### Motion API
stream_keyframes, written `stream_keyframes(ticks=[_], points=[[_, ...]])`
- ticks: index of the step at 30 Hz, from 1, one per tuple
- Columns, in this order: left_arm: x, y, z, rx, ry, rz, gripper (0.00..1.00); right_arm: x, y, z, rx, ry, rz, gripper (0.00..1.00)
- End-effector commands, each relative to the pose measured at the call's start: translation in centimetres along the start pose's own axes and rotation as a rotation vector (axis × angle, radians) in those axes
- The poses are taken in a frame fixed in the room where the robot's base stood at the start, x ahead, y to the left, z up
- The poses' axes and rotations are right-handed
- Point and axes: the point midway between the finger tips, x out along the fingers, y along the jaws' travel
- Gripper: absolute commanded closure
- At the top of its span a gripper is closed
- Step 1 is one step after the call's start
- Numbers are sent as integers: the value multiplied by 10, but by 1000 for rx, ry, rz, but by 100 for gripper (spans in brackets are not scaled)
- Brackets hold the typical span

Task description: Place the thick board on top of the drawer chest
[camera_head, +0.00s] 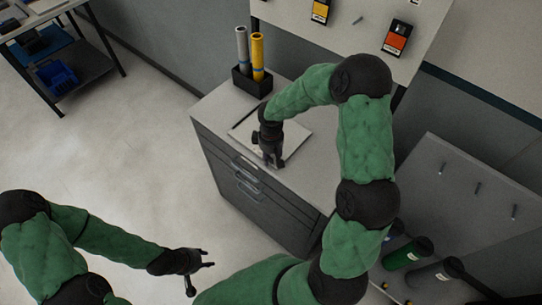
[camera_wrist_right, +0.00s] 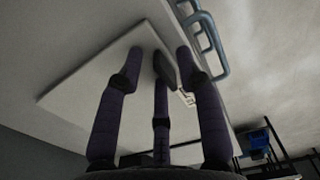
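The thick board (camera_head: 296,134) is a pale flat slab lying on the grey top of the drawer chest (camera_head: 215,111), set at an angle to its edges. It also shows in the right wrist view (camera_wrist_right: 85,92), with the chest top around it. My right gripper (camera_head: 272,160) points down over the board's drawer-side edge and hides part of it. In the right wrist view its fingers (camera_wrist_right: 161,62) are spread with gaps between them; contact with the board is hard to tell. My left gripper (camera_head: 208,258) is open and empty, low and away from the chest.
A black holder (camera_head: 250,84) with a grey and a yellow roll stands at the chest's back corner. A wall panel (camera_head: 345,20) holds small tools above. The floor left of the chest is clear.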

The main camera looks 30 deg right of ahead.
Motion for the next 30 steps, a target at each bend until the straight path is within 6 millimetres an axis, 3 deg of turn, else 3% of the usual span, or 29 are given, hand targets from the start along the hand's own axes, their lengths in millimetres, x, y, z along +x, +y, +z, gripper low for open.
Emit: stream_keyframes(ticks=[5, 21, 27, 30], points=[[-4, 1, 0, 0, 0, 0, 60, -10, 0, 0, 1, 2, 1, 64], [-16, 6, 1, 0, 0, 0, 60, -106, 0, -1, 0, 2, 1, 64], [-17, 6, 1, 0, 0, 0, 60, -119, -1, 0, 0, 0, -3, 64], [-17, 6, 1, 0, 0, 0, 60, -104, -12, -1, 6, 4, -31, 64]])
